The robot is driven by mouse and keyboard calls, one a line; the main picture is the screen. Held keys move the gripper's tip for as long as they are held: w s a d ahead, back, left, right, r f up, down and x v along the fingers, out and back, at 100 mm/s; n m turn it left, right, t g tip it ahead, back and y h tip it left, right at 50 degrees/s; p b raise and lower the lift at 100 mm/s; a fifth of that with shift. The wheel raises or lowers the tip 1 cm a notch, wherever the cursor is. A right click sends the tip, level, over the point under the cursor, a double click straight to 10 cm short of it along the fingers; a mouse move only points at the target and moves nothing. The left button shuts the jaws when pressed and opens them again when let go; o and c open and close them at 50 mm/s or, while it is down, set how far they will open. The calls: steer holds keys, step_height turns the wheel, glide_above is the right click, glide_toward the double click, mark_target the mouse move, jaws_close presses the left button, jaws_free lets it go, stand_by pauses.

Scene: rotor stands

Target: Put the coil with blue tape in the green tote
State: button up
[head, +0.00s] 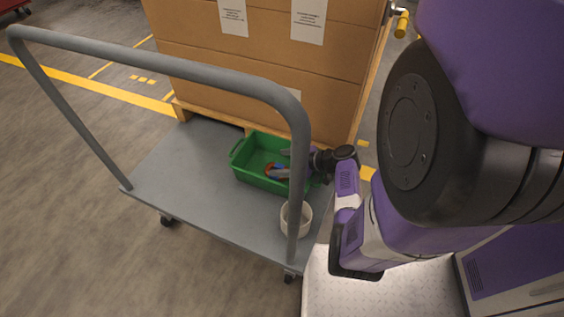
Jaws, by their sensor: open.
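The green tote (236,168) sits on the deck of a grey platform cart. A small orange-red coil with a blue part (269,169) lies in the tote, towards its right side. My gripper (282,163) reaches in from the right, over the tote, with its fingers spread beside the coil. It is open. Whether a finger still touches the coil cannot be told. The cart's handle post and my gripper hide the tote's right end.
The grey cart (180,170) has a tall tubular handle (150,62) in front of the tote. A white round container (299,219) stands near the cart's right corner, partly behind the handle post. Large cardboard boxes (265,50) stand behind the cart. The deck's left side is clear.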

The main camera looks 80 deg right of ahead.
steer(key=shift+r+p, duration=0.8)
steer(key=p+v, duration=0.1)
steer(key=v, duration=1)
steer(key=shift+s+a, duration=0.2)
steer(key=shift+s, duration=0.25)
steer(key=shift+f, duration=0.1)
